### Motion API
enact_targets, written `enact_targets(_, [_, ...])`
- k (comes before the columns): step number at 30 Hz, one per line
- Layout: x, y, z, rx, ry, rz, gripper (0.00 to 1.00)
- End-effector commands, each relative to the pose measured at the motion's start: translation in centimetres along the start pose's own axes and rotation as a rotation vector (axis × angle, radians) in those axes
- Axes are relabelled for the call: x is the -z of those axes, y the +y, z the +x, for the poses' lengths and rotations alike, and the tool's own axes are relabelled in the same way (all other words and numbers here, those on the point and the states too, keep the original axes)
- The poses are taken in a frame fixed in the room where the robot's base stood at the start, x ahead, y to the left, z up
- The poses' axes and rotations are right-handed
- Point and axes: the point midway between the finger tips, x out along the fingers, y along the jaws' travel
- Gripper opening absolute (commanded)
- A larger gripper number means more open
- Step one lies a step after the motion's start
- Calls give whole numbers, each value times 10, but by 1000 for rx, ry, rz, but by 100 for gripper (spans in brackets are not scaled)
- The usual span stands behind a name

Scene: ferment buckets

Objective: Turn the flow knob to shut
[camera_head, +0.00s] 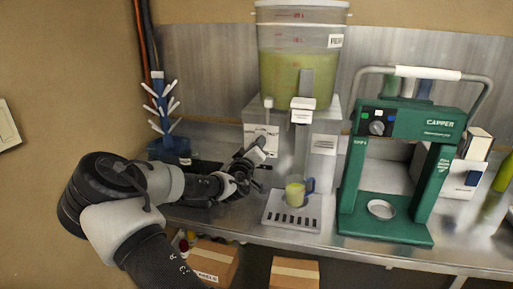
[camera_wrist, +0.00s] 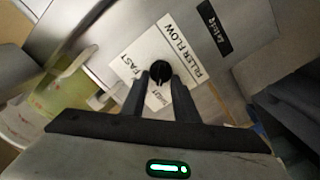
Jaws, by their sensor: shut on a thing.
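The flow knob (camera_wrist: 160,73) is a small black round knob on a white label that reads "FILLER FLOW" with "FAST" and another, less clear word. In the wrist view my gripper (camera_wrist: 160,78) has its two dark fingers closed on the knob. In the head view my gripper (camera_head: 257,150) reaches the left front of the filler machine (camera_head: 325,150), and the knob is too small or hidden to make out there. The knob's exact pointer angle is hard to tell behind the fingers.
A clear tank (camera_head: 300,60) of greenish liquid tops the filler. A cup (camera_head: 295,195) with a blue handle stands under the spout above the drip tray (camera_head: 290,222). A green capper (camera_head: 400,170) stands right. A blue bottle rack (camera_head: 163,120) stands left.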

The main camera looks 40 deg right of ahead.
Motion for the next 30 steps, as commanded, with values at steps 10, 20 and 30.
enact_targets(10, [0, 0, 0, 0, -1, -34, 5])
enact_targets(20, [0, 0, 0, 0, 0, -33, 44])
enact_targets(30, [0, 0, -2, 0, 0, -32, 46])
